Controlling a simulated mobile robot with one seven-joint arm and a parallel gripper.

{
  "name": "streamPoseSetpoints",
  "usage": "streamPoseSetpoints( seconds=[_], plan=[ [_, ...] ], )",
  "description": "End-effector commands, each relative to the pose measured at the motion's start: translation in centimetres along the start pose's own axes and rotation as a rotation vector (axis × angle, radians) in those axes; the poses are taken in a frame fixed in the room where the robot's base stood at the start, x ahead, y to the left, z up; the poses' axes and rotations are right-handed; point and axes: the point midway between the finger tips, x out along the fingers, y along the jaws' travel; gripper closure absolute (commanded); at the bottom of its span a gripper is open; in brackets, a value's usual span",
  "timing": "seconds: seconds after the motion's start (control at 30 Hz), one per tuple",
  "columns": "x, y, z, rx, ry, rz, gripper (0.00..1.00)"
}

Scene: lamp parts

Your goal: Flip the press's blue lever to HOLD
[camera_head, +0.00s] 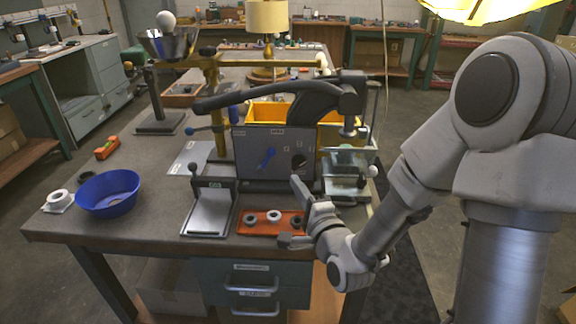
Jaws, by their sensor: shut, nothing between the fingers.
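The press stands at the table's middle right, with a dark grey front panel (240,170) and a long black handle (235,97) above it. Small pale labels sit along the panel's top edge, too small to read, so I cannot tell which position is HOLD. My gripper (297,182) is shut and empty, in front of the panel's lower right, to the right of and below the lever. It appears apart from the lever.
An orange tray (262,230) with several rings lies below the panel. A grey stand (211,207) is left of it. A blue bowl (108,192) and an orange level (106,147) are farther left. A glass-sided box (348,160) stands right of the panel.

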Motion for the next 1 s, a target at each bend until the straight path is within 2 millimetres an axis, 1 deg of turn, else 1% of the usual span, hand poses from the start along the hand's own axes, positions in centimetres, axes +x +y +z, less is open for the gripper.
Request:
streamPoseSetpoints(
  seconds=[0.03, 0.2, 0.3, 0.77, 0.87, 1.0],
  plan=[
    [-0.1, 0.9, -0.1, 0.054, 0.000, -0.026, 1.00],
    [-0.4, 1.1, 0.0, 0.182, -0.008, -0.105, 1.00],
    [-0.6, 1.0, -0.1, 0.216, -0.010, -0.128, 1.00],
    [-0.4, 1.0, -0.1, 0.224, -0.011, -0.136, 1.00],
    [0.2, 1.1, -0.1, 0.223, -0.011, -0.137, 1.00],
    [1.4, 1.1, -0.1, 0.220, -0.012, -0.139, 1.00]
  ],
)
